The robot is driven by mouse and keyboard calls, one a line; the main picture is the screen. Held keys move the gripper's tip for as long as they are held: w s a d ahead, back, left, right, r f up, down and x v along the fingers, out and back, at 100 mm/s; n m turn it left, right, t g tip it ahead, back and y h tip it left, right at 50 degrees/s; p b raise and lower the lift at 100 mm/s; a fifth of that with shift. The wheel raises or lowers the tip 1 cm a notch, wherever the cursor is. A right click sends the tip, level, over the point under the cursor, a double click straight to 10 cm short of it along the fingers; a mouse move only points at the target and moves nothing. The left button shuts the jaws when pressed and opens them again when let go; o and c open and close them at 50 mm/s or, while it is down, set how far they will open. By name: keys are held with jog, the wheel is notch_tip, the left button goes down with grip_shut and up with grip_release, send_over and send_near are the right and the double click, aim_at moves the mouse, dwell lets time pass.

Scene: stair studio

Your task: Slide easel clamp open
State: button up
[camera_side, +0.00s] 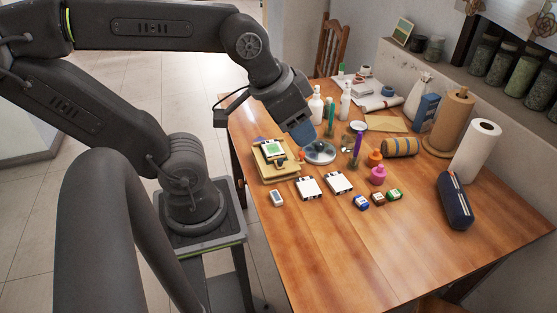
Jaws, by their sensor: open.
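A small wooden easel-like stand (277,172) lies low at the table's left edge, with a small green-and-white picture (271,151) on it. The easel's clamp is too small to make out. My gripper (312,146) points down just right of the stand, above or at a round grey metal dish (322,157). The gripper is open, and nothing shows held in it. The fingertips are small and partly merge with the dish, so I cannot tell whether they touch it.
The wooden table (310,255) is clear at the front. White bottles (316,106) stand behind the gripper. White-and-black cards (309,188), small paint jars (361,202), a pink bottle (378,176) and a purple brush-like item (355,150) lie nearby. Paper rolls (476,148) and a dark blue case (455,200) stand right.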

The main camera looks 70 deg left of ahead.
jog(key=shift+w+a, duration=0.25)
jog(key=shift+c, duration=0.6)
jog(key=w+a+n+g, duration=0.1)
jog(key=w+a, duration=0.1)
jog(key=w+a+f+n+g, duration=0.1)
jog(key=w+a, duration=0.1)
jog(key=a, duration=0.1)
jog(key=w+a+f+n+g, duration=0.1)
jog(key=w+a, duration=0.1)
jog(key=shift+w+a+g+y, duration=0.15)
jog(key=shift+w+g+y, duration=0.05)
jog(key=shift+g+y, duration=0.1)
jog(key=shift+c, duration=0.8)
jog(key=n+g+h, duration=0.4)
jog(key=n+g, duration=0.1)
jog(key=n, duration=0.1)
send_over(280, 159)
jog(key=w+a, duration=0.4)
notch_tip(280, 159, down, 14)
jog(key=x, duration=1.3)
jog(key=shift+s+d+f, duration=0.1)
jog(key=shift+s+f, duration=0.05)
jog(key=shift+s, duration=0.05)
grip_shut()
